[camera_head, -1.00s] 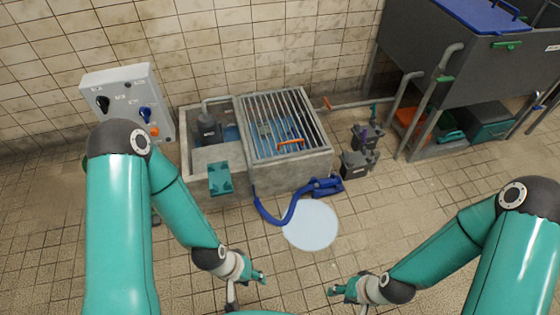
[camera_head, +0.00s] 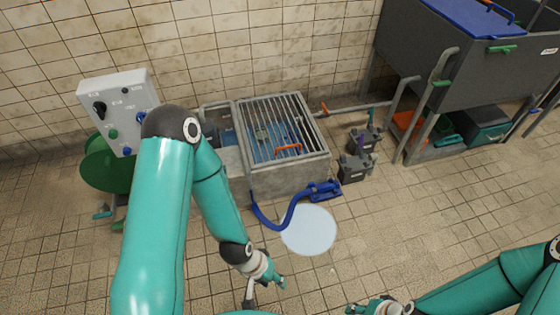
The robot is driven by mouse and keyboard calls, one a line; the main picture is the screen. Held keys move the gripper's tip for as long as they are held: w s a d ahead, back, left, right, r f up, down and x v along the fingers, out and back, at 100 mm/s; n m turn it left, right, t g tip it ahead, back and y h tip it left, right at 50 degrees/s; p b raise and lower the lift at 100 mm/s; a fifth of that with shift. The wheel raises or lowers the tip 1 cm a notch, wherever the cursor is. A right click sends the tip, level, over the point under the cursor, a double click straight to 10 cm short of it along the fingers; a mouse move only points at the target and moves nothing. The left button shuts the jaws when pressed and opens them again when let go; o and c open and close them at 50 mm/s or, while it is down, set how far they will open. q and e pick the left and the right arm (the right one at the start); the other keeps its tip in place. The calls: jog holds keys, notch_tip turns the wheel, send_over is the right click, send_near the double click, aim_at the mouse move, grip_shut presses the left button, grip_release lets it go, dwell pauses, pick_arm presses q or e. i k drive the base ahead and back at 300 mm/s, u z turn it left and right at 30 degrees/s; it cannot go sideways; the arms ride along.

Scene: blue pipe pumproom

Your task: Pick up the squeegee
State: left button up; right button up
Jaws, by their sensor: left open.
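I cannot make out a squeegee for certain in the head view. My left gripper (camera_head: 266,287) is open and empty, low over the tiled floor, below the white puddle-like disc (camera_head: 308,230). My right gripper (camera_head: 366,308) is at the bottom edge, partly cut off, and its jaw state is unclear. My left arm hides part of the floor and the tank's left side.
A concrete tank (camera_head: 290,180) with a metal grate (camera_head: 275,125) stands by the wall. A blue hose (camera_head: 272,222) and grey pumps (camera_head: 355,167) lie nearby. A control panel (camera_head: 120,110) and green round object (camera_head: 105,170) are left; a dark basin (camera_head: 470,70) is right.

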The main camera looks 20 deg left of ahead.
aim_at(447, 141)
jog(key=z, duration=0.05)
jog(key=i, duration=1)
jog(key=u, duration=0.1)
